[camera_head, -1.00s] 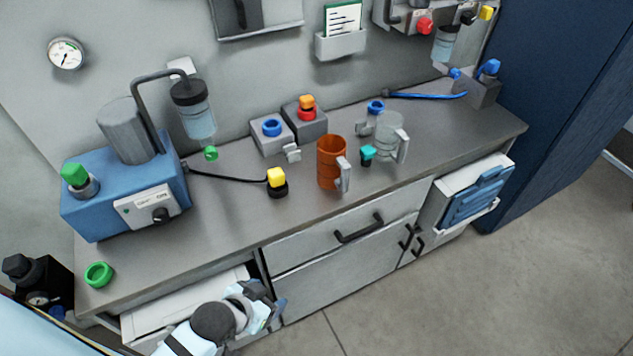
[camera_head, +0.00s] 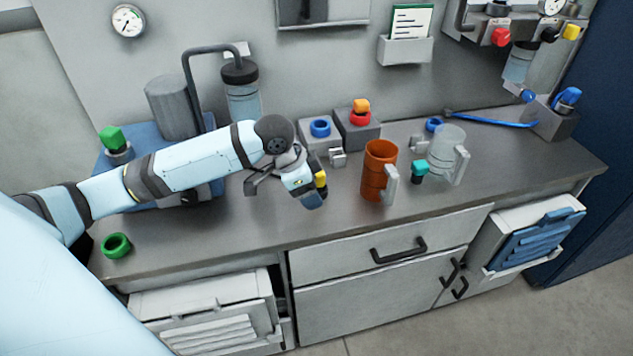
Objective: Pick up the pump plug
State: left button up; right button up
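The pump plug (camera_head: 321,180) is yellow and black and stands on the counter (camera_head: 250,235), left of the orange mug. Only its right part shows, as my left gripper (camera_head: 311,196) is in front of it. My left arm reaches in from the left across the blue pump (camera_head: 112,163). The gripper is at the plug, but its fingers are too hidden to tell whether they are open or shut on it. The cord is mostly hidden behind the arm. My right gripper is not in view.
An orange mug (camera_head: 379,172), a teal plug (camera_head: 420,170) and a clear jug (camera_head: 446,150) stand right of the gripper. Grey blocks with a blue ring (camera_head: 320,128) and a red and orange top (camera_head: 361,108) are behind. A green ring (camera_head: 116,246) lies front left.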

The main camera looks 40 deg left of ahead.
pick_arm(q)
jog(key=w+a+r, duration=0.4)
jog(key=a+r, duration=0.3)
jog(key=a, duration=0.1)
jog(key=shift+n, duration=0.5)
jog(key=x, duration=0.8)
jog(key=shift+w+d+b, duration=0.1)
jog(key=shift+w+b, duration=0.15)
jog(key=shift+b, duration=0.1)
jog(key=shift+d+x, duration=0.15)
jog(key=shift+x, duration=1.2)
jog(key=shift+d+x, duration=0.2)
jog(key=shift+x, duration=1.2)
jog(key=shift+r, duration=0.15)
jog(key=c, duration=1)
jog(key=shift+c, duration=0.2)
notch_tip(320, 180, up, 20)
jog(key=p, duration=0.1)
